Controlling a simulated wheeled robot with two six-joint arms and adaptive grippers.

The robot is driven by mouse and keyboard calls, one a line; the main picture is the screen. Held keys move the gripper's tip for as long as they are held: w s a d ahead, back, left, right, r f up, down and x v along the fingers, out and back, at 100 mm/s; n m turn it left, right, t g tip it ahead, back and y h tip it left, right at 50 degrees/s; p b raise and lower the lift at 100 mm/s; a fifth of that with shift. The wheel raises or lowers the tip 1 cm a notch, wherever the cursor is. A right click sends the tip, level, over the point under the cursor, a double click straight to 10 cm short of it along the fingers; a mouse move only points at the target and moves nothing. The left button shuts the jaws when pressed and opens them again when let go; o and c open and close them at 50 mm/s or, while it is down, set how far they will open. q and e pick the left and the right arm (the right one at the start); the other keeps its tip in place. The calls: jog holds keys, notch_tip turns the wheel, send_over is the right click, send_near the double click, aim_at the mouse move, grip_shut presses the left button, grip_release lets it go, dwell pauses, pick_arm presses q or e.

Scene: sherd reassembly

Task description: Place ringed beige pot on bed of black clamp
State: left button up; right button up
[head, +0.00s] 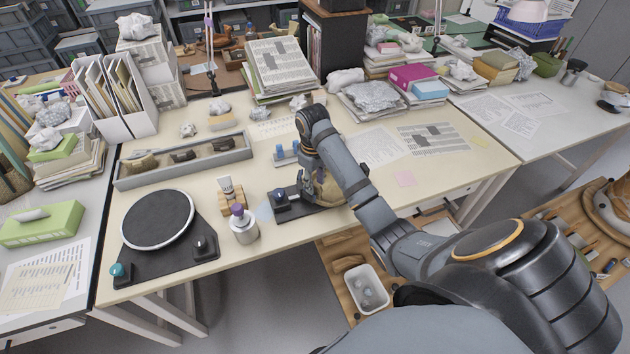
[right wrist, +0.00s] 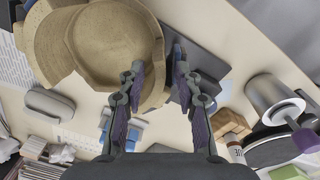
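The beige pot (head: 329,191) is at the black clamp (head: 292,208), partly hidden behind my right forearm in the head view. In the right wrist view the pot (right wrist: 90,40) fills the upper left, its hollow inside showing, and the dark clamp (right wrist: 207,62) shows just right of it. I cannot tell whether the pot rests on the clamp's bed. My right gripper (right wrist: 159,72) has its fingers apart, one overlapping the pot and one to the right of its wall, with a gap beside the wall. My left gripper is not in view.
A black turntable (head: 157,219) stands at the left front. A purple-capped metal jar (head: 243,226) and a small wooden block stand left of the clamp. A long grey tray (head: 185,160) holding sherds lies behind. Papers (head: 375,147) lie at the right; table there is mostly flat.

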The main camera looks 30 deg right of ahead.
jog(key=shift+r, duration=0.4)
notch_tip(320, 180, up, 11)
jog(key=p, duration=1.1)
jog(key=shift+a+r, duration=0.15)
jog(key=shift+a, duration=0.05)
